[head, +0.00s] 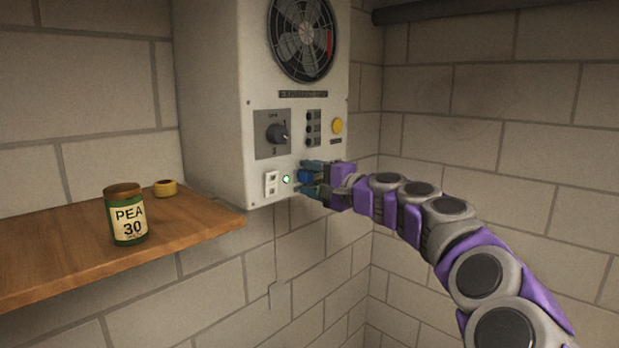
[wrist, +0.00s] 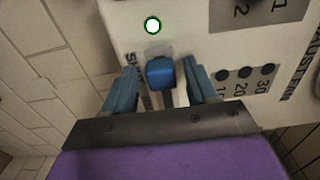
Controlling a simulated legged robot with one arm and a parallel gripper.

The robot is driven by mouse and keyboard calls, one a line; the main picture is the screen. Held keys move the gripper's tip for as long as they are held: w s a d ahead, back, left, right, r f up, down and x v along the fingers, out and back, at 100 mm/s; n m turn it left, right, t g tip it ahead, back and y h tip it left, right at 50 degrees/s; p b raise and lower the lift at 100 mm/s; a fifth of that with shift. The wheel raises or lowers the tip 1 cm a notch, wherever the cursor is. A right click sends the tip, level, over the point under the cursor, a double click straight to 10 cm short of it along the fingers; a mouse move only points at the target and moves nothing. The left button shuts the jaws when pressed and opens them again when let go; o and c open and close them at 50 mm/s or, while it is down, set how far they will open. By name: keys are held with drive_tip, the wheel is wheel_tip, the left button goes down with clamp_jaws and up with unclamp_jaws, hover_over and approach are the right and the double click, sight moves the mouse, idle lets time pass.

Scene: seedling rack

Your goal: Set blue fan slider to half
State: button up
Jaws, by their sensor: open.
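The blue fan slider (wrist: 160,73) is a small blue knob on the front of a white control box (head: 214,100). In the wrist view it sits between the two blue fingers of my gripper (wrist: 165,85), with a gap on each side. In the head view my gripper (head: 312,178) is at the lower right of the box front, and the slider (head: 306,176) shows only partly between the fingers. My gripper is open. The slider's track and scale are mostly hidden, so its setting cannot be read.
A wooden shelf (head: 60,262) at left holds a PEA 30 jar (head: 126,218) and a small yellow ring-shaped item (head: 165,188).

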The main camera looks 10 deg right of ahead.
drive_tip(key=shift+w+a, duration=0.1)
drive_tip(key=shift+a, duration=0.05)
drive_tip(key=shift+d, duration=0.25)
drive_tip(key=shift+d, duration=0.15)
drive_tip(key=shift+c, duration=1.4)
drive_tip(key=shift+f, duration=0.1)
clamp_jaws()
